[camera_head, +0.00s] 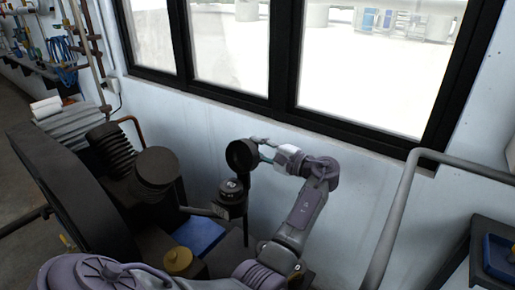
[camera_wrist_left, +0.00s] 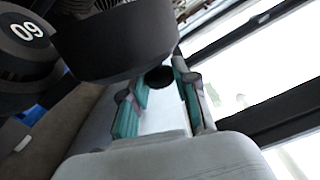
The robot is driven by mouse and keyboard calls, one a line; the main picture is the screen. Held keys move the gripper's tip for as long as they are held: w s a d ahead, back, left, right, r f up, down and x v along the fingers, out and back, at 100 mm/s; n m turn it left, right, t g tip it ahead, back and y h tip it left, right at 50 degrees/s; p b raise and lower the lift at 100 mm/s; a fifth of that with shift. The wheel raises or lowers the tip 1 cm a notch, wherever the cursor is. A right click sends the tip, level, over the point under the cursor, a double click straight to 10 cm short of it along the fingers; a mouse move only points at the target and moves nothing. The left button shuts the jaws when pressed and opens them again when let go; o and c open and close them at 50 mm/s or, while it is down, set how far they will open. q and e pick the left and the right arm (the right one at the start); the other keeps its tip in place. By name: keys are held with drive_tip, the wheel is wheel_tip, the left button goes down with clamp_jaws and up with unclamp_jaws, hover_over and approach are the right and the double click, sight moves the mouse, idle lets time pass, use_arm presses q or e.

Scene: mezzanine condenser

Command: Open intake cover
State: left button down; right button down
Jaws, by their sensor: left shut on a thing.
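The intake cover (camera_head: 241,156) looks like a dark round cap with a raised rim. It stands steeply tilted above a black cylindrical intake housing (camera_head: 232,193), and its face is turned partly toward my head camera. My left gripper (camera_head: 262,149) is at the right side of the cover and is shut on it. In the left wrist view the cover (camera_wrist_left: 115,42) is a large dark disc in front of my left gripper (camera_wrist_left: 165,80). A black round knob (camera_wrist_left: 158,77) shows between the teal finger pads. My right gripper is not in view.
A dark machine with a ribbed cylinder (camera_head: 155,168) and a large wheel guard (camera_head: 70,195) stands left. A yellow-capped part (camera_head: 178,260) and a blue block (camera_head: 199,234) lie low. A grey handrail (camera_head: 392,215) rises right. The wall and window are close behind.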

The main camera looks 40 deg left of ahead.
use_arm(q)
drive_tip(key=shift+s+n, duration=0.25)
drive_tip(key=shift+n, duration=0.05)
drive_tip(key=shift+s+d+r+n, duration=0.1)
drive_tip(key=shift+s+r+n, duration=0.3)
drive_tip(key=shift+s+r, duration=0.1)
drive_tip(key=shift+s, duration=0.2)
drive_tip(key=c, duration=0.9)
unclamp_jaws()
drive_tip(key=shift+r, duration=0.1)
drive_tip(key=d, duration=0.4)
drive_tip(key=w+d, duration=0.1)
drive_tip(key=d, duration=0.7)
drive_tip(key=shift+w, duration=0.2)
